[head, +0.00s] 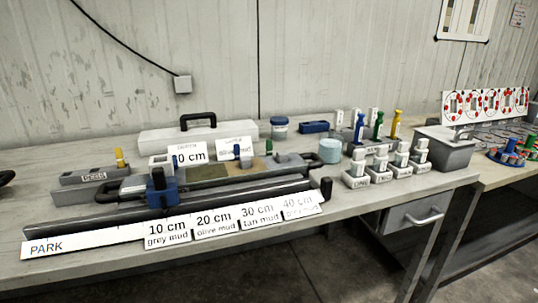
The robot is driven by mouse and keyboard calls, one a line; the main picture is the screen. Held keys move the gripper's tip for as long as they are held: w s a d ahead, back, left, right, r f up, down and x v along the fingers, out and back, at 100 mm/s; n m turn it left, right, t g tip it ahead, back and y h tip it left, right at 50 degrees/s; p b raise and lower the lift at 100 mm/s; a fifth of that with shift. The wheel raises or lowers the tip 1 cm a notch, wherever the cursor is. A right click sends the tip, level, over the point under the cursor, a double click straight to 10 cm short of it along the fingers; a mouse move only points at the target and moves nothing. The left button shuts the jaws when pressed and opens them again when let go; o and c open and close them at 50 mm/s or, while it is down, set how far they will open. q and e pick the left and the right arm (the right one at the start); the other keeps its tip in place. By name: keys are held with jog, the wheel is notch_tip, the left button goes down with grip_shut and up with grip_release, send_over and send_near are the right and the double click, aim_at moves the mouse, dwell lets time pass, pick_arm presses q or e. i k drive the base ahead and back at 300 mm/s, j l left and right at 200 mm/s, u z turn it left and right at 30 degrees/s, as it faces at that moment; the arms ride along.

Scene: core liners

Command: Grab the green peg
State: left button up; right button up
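A tall green peg (378,125) stands upright among the white blocks at the right part of the bench. It is between a blue peg (359,128) and a yellow peg (395,125). Its lower end is hidden behind the white blocks. A smaller green piece (269,146) shows at the middle of the bench, behind the long rail. Neither of my grippers is recognisable in the head view.
A long dark rail with a blue slider (161,190) and distance labels (213,222) runs along the bench front. White blocks (380,165) stand before the pegs. A grey bin (444,152) is right of them. A light-blue round container (330,150) is to their left.

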aim_at(269, 147)
jog(key=i+l, duration=0.1)
jog(key=l, duration=0.2)
jog(key=i+l, duration=0.1)
jog(key=l, duration=0.15)
jog(key=i+l+u, duration=0.1)
jog(key=l+u, duration=0.4)
jog(key=l, duration=0.15)
